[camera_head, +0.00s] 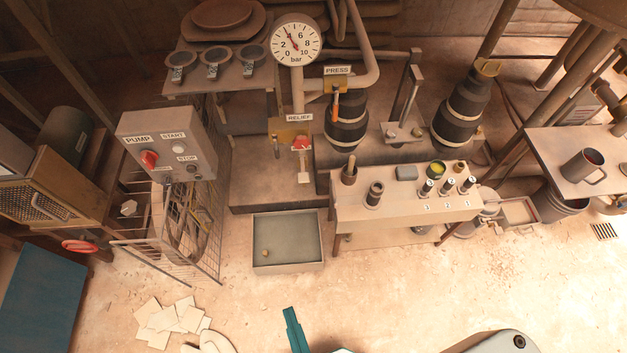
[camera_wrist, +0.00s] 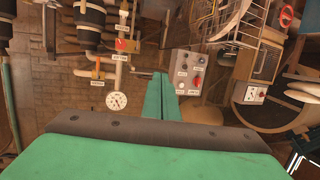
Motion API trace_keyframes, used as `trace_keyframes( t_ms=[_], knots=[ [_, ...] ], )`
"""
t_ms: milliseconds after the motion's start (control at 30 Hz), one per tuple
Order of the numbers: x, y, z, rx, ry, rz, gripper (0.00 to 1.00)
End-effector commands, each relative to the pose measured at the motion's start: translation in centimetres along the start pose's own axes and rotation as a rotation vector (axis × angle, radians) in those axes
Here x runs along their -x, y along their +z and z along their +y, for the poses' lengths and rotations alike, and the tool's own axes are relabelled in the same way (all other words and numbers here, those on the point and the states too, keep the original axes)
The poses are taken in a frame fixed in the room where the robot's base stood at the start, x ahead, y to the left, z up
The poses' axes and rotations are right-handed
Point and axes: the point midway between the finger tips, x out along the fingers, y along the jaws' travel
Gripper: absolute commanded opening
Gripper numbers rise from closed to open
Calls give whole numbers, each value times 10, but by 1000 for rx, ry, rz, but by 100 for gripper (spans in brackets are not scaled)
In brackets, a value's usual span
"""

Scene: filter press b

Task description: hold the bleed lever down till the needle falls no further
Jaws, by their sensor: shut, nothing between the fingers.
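The round white pressure gauge (camera_head: 295,44), marked in bar, has its needle pointing up and left near 4. Below it, by the RELIEF label (camera_head: 299,118), a red-topped lever (camera_head: 301,146) hangs on a brass-coloured plate. No label reads "bleed". An orange-handled lever (camera_head: 336,108) hangs under the PRESS label. My gripper's teal fingers (camera_head: 291,314) show at the bottom edge of the head view, well short of the levers. In the wrist view my gripper (camera_wrist: 160,78) is shut and empty; the gauge (camera_wrist: 117,100) and red lever (camera_wrist: 121,44) appear upside down, apart from it.
A grey PUMP box (camera_head: 168,145) with a red switch stands left of the levers. A shallow tray (camera_head: 288,241) lies on the floor below them. A bench (camera_head: 405,208) with small bottles stands to the right. Loose sheets (camera_head: 172,320) lie on the open floor in front.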

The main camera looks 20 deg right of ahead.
Motion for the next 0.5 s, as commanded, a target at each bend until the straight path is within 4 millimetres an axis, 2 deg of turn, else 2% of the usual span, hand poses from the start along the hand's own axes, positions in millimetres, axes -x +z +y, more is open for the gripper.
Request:
trace_keyframes(
  t_ms=[300,367,500],
  knots=[
    [-6,4,1,-1,5,2,0],
    [-13,9,3,-2,12,3,0],
    [-46,29,10,-6,38,5,0]
  ],
)
